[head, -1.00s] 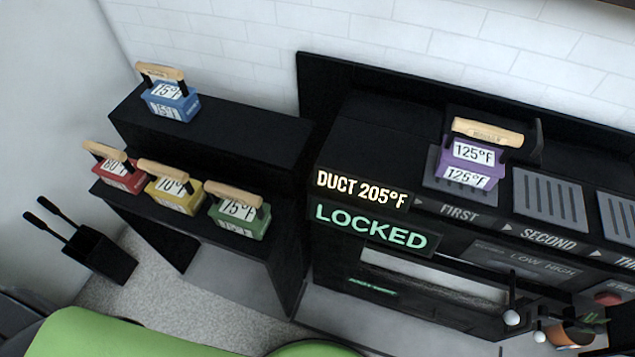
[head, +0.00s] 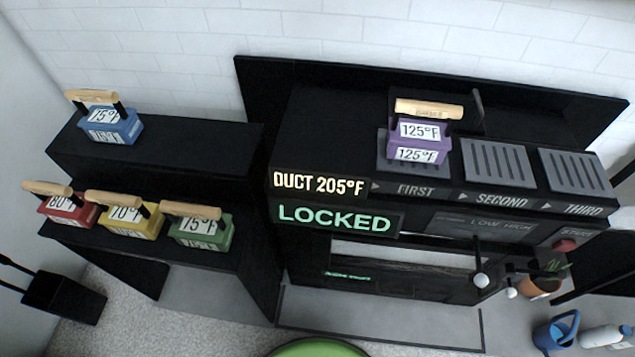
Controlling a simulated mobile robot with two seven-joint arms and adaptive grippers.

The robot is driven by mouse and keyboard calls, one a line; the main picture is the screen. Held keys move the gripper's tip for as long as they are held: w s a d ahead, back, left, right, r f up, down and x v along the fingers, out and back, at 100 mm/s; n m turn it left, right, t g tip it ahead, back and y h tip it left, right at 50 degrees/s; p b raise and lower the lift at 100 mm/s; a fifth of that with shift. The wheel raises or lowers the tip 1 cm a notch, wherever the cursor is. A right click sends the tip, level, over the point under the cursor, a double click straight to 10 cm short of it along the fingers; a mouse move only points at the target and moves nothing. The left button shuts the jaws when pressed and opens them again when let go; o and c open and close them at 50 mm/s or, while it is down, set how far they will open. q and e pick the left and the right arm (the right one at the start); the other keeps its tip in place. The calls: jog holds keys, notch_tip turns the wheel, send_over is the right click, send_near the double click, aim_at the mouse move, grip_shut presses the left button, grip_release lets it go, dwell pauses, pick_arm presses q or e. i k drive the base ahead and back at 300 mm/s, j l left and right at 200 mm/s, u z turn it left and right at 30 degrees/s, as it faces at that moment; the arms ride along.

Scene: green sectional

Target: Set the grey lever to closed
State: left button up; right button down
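Two small levers with pale ball knobs stick out at the front of the black machine (head: 330,120), below its LOW HIGH panel. One pale knob (head: 481,280) is at the left and the other pale knob (head: 512,293) is a little lower to its right. I cannot tell which belongs to the grey lever, or whether it is set to open or closed. The machine's signs read DUCT 205°F (head: 318,183) and LOCKED (head: 334,219). Neither of my grippers shows in the head view.
A purple 125°F block (head: 417,140) stands on the FIRST plate. A black stepped shelf (head: 190,150) at left holds blue (head: 114,126), red (head: 68,211), yellow (head: 130,221) and green (head: 202,230) handled blocks. A blue watering can (head: 556,332) and potted plant (head: 541,285) are at right.

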aim_at(482, 280)
jog(key=z, duration=1.65)
